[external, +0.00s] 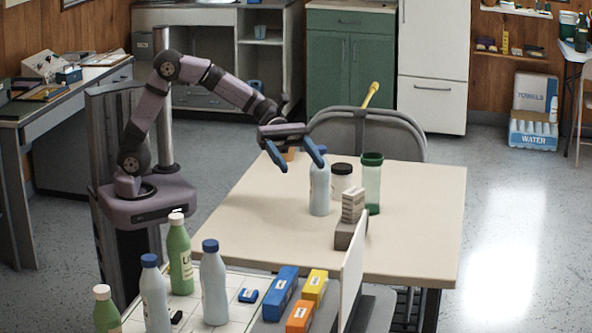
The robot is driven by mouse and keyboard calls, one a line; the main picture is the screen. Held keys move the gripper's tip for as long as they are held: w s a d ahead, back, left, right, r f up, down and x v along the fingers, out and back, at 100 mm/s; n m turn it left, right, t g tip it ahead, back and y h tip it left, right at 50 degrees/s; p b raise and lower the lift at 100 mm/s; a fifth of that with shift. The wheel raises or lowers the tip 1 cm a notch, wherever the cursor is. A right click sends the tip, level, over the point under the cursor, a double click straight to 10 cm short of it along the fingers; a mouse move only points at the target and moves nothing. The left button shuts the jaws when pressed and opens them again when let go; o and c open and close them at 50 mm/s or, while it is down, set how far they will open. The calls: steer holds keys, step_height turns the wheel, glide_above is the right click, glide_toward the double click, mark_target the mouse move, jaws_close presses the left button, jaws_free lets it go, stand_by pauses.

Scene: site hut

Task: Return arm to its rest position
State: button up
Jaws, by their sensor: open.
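My gripper (296,158) hangs over the back left part of the table (240,230), its two blue fingers spread and pointing down to the right. Nothing shows between the fingers. The right fingertip is close to the top of a pale blue bottle (320,190); I cannot tell whether they touch. My arm reaches from its base on the left, up and over to the right. A small orange-brown object (288,154) shows behind the gripper, partly hidden.
A jar with a dark lid (342,180), a green container (372,185) and a block stack (352,206) stand near the pale blue bottle. Several bottles and coloured boxes stand on the front surface, beside an upright white panel (353,270). A chair (385,128) stands behind the table. The table's front left is clear.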

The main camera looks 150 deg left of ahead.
steer(key=d+f+m+g+h, duration=0.2)
steer(key=d+m+g, duration=0.3)
steer(key=d, duration=0.7)
steer(key=d+f+m+g+h, duration=0.25)
steer(key=d+m, duration=0.45)
steer(key=d, duration=0.5)
steer(key=s+d+f+m+g+y+b, duration=0.1)
steer(key=s+d+f+m+g+y, duration=0.25)
steer(key=s+f+m, duration=0.7)
steer(key=s+d+f+m+g+y+b, duration=0.1)
steer(key=s+d+f+m+g+y, duration=0.25)
steer(key=s+f+m, duration=0.7)
step_height(320, 180, up, 22)
steer(key=w+m+p, duration=0.1)
steer(key=p, duration=2)
steer(key=shift+w+m, duration=0.15)
steer(key=shift+m, duration=0.25)
